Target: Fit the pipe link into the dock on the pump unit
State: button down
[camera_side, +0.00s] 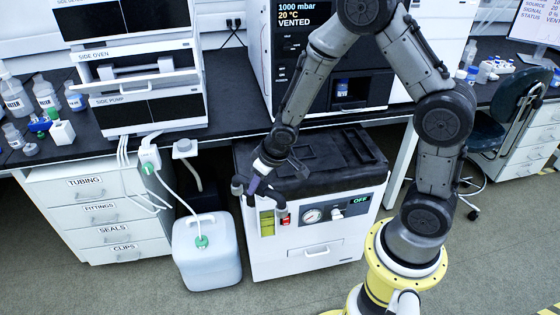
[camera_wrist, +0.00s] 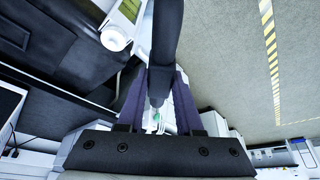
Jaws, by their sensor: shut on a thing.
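My gripper (camera_side: 254,186) is in front of the upper left front edge of the pump unit (camera_side: 307,250), pointing down. Its purple fingers, also in the wrist view (camera_wrist: 158,98), are shut on the pipe link (camera_wrist: 166,45), a thick dark tube. In the side view the pipe link (camera_side: 275,196) shows as dark ends either side of the fingers; its middle is hidden. The pump unit has a black top, white front, round gauge and green "OFF" display. A yellow-green panel and red part sit just below the link. I cannot clearly make out the dock or tell whether the link touches it.
A translucent jug (camera_side: 207,258) with a green cap and white tube stands on the floor left of the pump unit. A drawer cabinet (camera_side: 100,215) stands farther left. The bench (camera_side: 60,145) behind carries instruments and bottles. Floor in front is clear.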

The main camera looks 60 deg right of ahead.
jog(key=s+d+r+m+h, duration=0.1)
jog(key=s+d+r+m, duration=0.15)
jog(key=d, duration=0.65)
jog(key=s+d+r+m+g+h, duration=0.15)
jog(key=d+m, duration=0.25)
jog(key=d, duration=0.5)
jog(key=s+d+r+m+h, duration=0.1)
jog(key=s+d+m, duration=0.15)
jog(key=d, duration=0.65)
send_over(306, 153)
notch_tip(306, 153, down, 10)
jog(key=shift+w+f, duration=0.15)
jog(key=shift+f, duration=1.45)
jog(key=shift+f, duration=0.1)
jog(key=c, duration=0.6)
grip_release()
jog(key=shift+f, duration=0.1)
jog(key=shift+o, duration=0.2)
